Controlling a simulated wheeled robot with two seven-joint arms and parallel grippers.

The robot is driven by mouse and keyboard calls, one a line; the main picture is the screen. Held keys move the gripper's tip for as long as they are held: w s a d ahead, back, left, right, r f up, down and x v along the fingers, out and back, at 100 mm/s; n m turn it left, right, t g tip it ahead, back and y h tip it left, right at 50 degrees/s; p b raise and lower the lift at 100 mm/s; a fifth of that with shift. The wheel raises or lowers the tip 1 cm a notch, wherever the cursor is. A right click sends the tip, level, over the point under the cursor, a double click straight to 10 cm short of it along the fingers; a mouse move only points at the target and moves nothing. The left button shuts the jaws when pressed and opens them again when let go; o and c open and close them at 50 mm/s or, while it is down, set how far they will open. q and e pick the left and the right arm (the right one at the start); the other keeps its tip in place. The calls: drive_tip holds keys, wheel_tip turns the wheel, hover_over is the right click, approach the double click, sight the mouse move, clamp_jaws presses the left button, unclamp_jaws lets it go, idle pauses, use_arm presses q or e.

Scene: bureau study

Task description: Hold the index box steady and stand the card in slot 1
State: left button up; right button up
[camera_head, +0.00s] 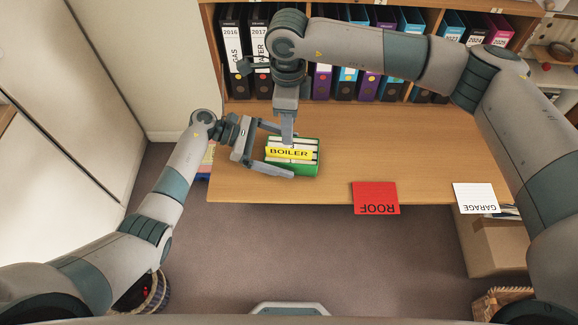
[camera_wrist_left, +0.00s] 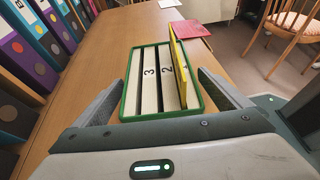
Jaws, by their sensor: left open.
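The green index box (camera_head: 307,172) stands near the desk's front edge, left of centre. In the left wrist view the box (camera_wrist_left: 127,98) shows pale dividers marked 3 and 2. The yellow BOILER card (camera_head: 288,153) is on edge at the box's near side; in the left wrist view the card (camera_wrist_left: 178,68) rises beside divider 2, its lower edge inside the rim. The card hides any number there. My left gripper (camera_head: 285,150) is open, its fingers on either side of the box. My right gripper (camera_head: 287,131) points down just above the card; its finger gap is hidden.
A red ROOF card (camera_head: 376,198) and a white GARAGE card (camera_head: 476,198) lie at the desk's front edge. Several binders (camera_head: 345,82) line the shelf behind. The desk (camera_head: 390,150) is clear right of the box. A cardboard box (camera_head: 490,245) stands below at right.

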use_arm(q)
drive_tip(key=v, duration=0.9)
drive_tip(key=shift+a+r, duration=0.1)
drive_tip(key=shift+a, duration=0.25)
